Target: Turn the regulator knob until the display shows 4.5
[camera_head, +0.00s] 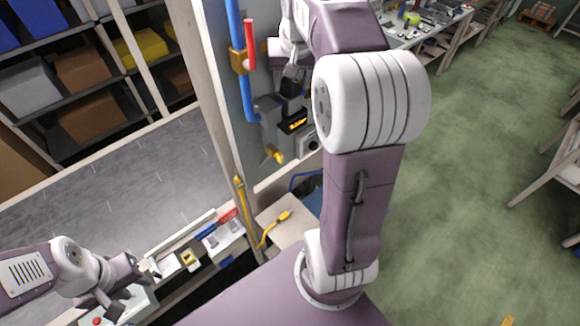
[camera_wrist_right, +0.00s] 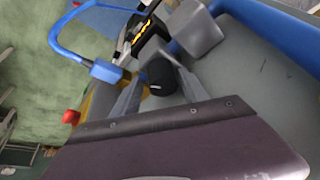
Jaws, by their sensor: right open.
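The regulator's black knob (camera_wrist_right: 160,78) sits between the two grey fingers of my right gripper (camera_wrist_right: 157,68) in the right wrist view. The fingers are open, one on each side of the knob; whether either touches it I cannot tell. The display (camera_wrist_right: 143,36) is a black box with glowing orange digits, just beyond the knob. The display also shows in the head view (camera_head: 293,123), but its digits are too small to read. There my right gripper (camera_head: 291,72) is above the display, partly hidden by my arm. My left gripper (camera_head: 130,290) is at the lower left, away from the regulator.
A blue pipe (camera_head: 238,60) with a red-handled valve (camera_head: 250,44) runs down the grey panel left of the regulator. A yellow valve (camera_head: 273,153) is below. A yellow cable (camera_head: 270,228) hangs near the panel's foot. Green floor is open at right.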

